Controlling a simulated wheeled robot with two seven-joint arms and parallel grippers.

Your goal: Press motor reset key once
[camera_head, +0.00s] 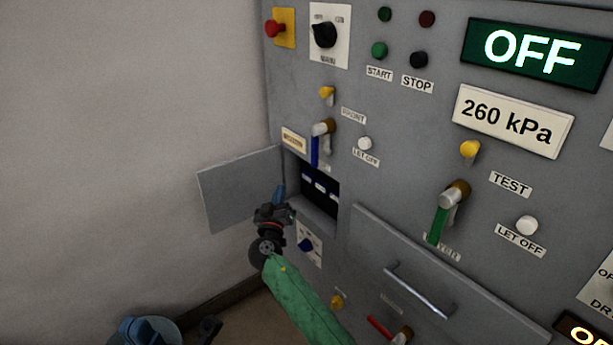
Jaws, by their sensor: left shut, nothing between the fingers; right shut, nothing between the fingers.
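A small recess (330,205) in the grey panel stands open, its hinged door (238,188) swung out to the left. Inside, on a dark face, is a row of small pale keys (320,186). Their markings are too small to read, so I cannot tell which is the motor reset key.
A drawer (450,285) with a bar handle is at lower right. The display (537,54) reads OFF; a plate (514,120) reads 260 kPa. Plain wall fills the left.

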